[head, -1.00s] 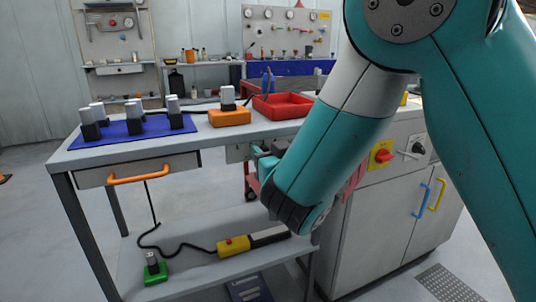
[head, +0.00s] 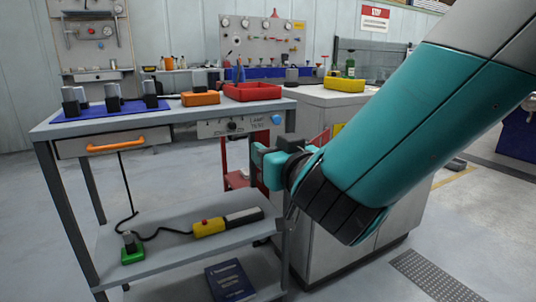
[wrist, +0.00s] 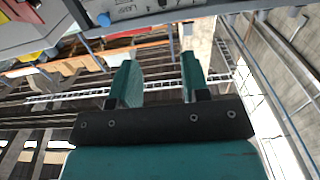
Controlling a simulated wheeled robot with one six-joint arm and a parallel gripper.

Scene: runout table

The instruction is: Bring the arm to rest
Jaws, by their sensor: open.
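My gripper (wrist: 157,82) shows in the wrist view with its two teal fingers spread apart and nothing between them. In the head view my gripper (head: 268,163) is partly seen, to the right of the runout table and in front of the grey cabinet. My teal arm reaches in from the upper right and hides part of the cabinet. No task object other than the arm itself is named.
The table (head: 150,125) holds a blue mat (head: 98,113) with several grey-and-black pieces, an orange block (head: 201,98) and a red tray (head: 252,92). Floor at right is open.

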